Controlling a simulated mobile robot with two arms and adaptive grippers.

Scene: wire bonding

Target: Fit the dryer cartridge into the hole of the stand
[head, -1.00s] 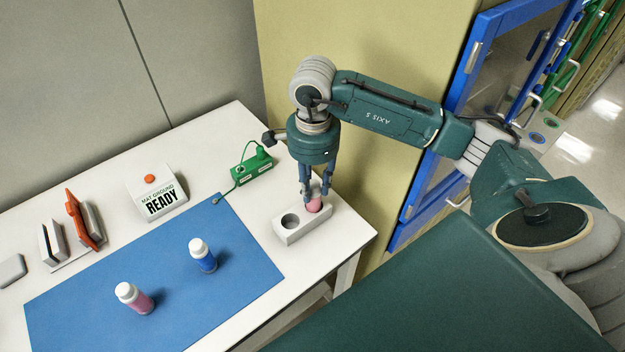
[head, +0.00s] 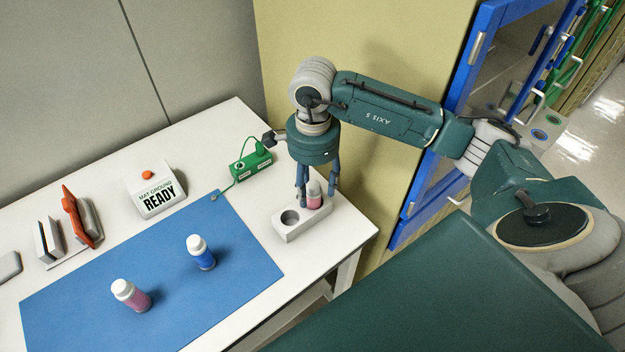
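The stand (head: 290,236) is a pale block near the table's right corner. Its left hole (head: 290,217) is empty. A pink cartridge with a pale cap (head: 314,196) stands upright in the stand's right side, its lower part hidden in the block. My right gripper (head: 317,203) points down over it, with fingers spread to either side of the cartridge and a gap showing; it looks open. Two more cartridges stand on the blue mat: a blue one with a white cap (head: 202,254) and a pink one with a white cap (head: 131,296). My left gripper is not in view.
The blue mat (head: 90,290) covers the table's front. A green box with a cable (head: 250,164), a "MAT GROUND READY" sign box (head: 157,196) and a rack with an orange item (head: 77,217) stand behind it. A blue-framed cabinet (head: 455,110) is at right.

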